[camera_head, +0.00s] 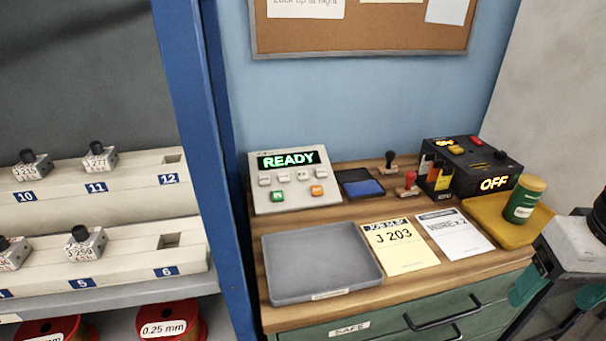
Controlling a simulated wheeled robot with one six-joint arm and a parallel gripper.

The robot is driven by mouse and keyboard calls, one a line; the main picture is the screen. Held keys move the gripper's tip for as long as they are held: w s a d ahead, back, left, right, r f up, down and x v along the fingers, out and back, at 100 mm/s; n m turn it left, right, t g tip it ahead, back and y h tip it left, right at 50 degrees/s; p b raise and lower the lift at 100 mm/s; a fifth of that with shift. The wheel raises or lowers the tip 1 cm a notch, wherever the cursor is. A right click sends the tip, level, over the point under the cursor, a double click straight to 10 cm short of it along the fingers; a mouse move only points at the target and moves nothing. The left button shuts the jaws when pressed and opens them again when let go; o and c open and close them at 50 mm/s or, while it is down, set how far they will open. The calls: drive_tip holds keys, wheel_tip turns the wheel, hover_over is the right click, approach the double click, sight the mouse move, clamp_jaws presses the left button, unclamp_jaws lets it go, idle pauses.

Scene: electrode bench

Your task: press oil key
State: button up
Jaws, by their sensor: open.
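A pale sloped key panel (293,180) stands at the back left of the wooden bench top. Its display (289,160) reads READY in green. Under it are several small light keys, a green key (278,196) and an orange key (317,189). The small labels are too blurred to tell which key is the oil key. My gripper (556,306) is open at the right edge of the view, in front of the bench's right end and well away from the panel. Part of it is cut off by the picture edge.
A grey tray (322,290), a yellow J 203 card (400,246) and a white sheet (455,233) lie in front. A stamp pad (360,184), stamps and a black box (490,170) showing OFF stand behind. A green can (523,201) stands right. A blue post (203,150) rises left.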

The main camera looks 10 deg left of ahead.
clamp_jaws()
idle(1.5)
